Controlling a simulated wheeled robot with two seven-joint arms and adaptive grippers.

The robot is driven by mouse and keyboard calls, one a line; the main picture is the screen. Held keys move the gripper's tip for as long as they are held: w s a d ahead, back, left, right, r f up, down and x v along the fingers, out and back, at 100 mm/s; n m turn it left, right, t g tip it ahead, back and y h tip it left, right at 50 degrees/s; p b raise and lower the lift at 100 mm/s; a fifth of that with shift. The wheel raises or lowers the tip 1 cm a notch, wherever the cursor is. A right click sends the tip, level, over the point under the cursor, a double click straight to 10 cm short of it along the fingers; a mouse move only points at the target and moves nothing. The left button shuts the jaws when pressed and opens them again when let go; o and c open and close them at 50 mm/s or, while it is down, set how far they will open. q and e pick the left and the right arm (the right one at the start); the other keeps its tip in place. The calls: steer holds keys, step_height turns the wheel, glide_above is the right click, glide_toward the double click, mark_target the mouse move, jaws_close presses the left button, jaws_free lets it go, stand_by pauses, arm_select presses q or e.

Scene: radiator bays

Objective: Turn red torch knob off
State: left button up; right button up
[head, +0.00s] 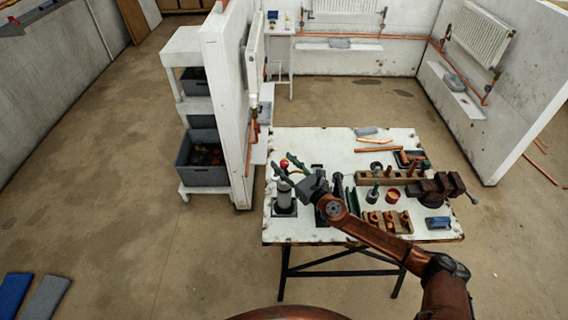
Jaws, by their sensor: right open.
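The red knob (284,163) shows as a small red spot near the left end of the workbench. A grey canister (284,196), which looks like the torch body, stands upright just below it in the picture. My right gripper (281,164) is open, its dark fingers pointing up-left over the canister's top. The red knob shows at the fingertips; I cannot tell whether they touch it. The gripper and wrist hide part of the torch. My left gripper is out of the picture.
The white workbench (335,143) holds copper pipes (378,150), a dark red vise (437,187), a wooden fitting block (398,228) and a blue item (438,222). A white partition (226,100) and shelf with grey crates (203,175) stand close at left. The bench's back left is clear.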

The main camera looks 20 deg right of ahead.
jaws_close()
steer(key=shift+r+p, duration=0.15)
steer(key=shift+p, duration=0.4)
steer(key=m+h+p, duration=0.2)
steer(key=h+p, duration=0.1)
steer(key=p, duration=0.1)
steer(key=m+t+h+p, duration=0.1)
steer(key=m+h+p, duration=0.2)
steer(key=h+p, duration=0.1)
steer(key=shift+a+r, duration=0.15)
steer(key=shift+m+h+p, duration=0.4)
steer(key=shift+h+p, duration=0.2)
steer(key=shift+h, duration=0.2)
steer(key=m+h, duration=0.1)
steer(key=h, duration=0.1)
steer(key=shift+f+m+h, duration=0.2)
steer(key=shift+m+h, duration=0.2)
steer(key=m+g+h, duration=0.1)
steer(key=m+h, duration=0.1)
steer(key=h, duration=0.1)
steer(key=shift+f+g, duration=0.1)
steer(key=shift+g, duration=0.3)
steer(key=shift+m+g+h+b, duration=0.35)
steer(key=shift+m+g+h, duration=0.55)
steer(key=shift+m+h, duration=0.45)
steer(key=shift+h, duration=0.35)
